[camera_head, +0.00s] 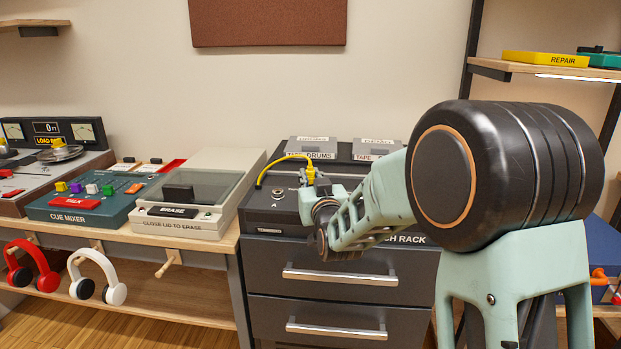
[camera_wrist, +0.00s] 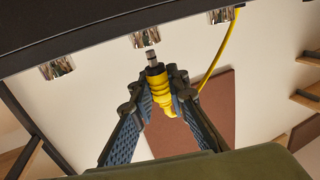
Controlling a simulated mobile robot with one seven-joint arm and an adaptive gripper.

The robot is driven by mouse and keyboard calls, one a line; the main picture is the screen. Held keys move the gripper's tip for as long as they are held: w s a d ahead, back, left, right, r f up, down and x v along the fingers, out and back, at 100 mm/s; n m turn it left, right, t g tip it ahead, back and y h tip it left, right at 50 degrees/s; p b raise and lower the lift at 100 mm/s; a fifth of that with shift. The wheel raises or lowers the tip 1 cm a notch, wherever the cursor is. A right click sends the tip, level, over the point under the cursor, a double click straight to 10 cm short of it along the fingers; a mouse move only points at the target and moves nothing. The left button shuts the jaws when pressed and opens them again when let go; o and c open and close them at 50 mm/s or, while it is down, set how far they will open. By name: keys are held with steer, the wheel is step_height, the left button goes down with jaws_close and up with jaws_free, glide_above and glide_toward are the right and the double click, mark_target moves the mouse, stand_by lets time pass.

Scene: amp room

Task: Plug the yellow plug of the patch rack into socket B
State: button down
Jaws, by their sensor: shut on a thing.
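The yellow plug (camera_wrist: 160,90) has a ribbed body and a metal tip, and my gripper (camera_wrist: 163,105) is shut on that body. In the wrist view the tip points at a chrome socket (camera_wrist: 145,38), close to its mouth; I cannot tell whether they touch. No socket letters show there. The head view shows the plug (camera_head: 309,174) above the patch rack (camera_head: 270,215), with its yellow cable (camera_head: 268,167) arching left. A socket marked A (camera_head: 278,194) is on the rack's left. Socket B is not identifiable; my arm covers much of the rack.
In the wrist view, chrome sockets lie either side, left (camera_wrist: 57,68) and right (camera_wrist: 222,16); the cable (camera_wrist: 217,60) runs near the right one. Grey tape boxes (camera_head: 312,148) stand behind. An eraser unit (camera_head: 190,195) and cue mixer (camera_head: 90,200) sit to the left.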

steer(key=shift+f+b, duration=1.1)
steer(key=shift+b, duration=0.05)
steer(key=c, duration=1.8)
jaws_free()
steer(key=v, duration=1.2)
steer(key=shift+d+r, duration=0.1)
steer(key=shift+r, duration=0.05)
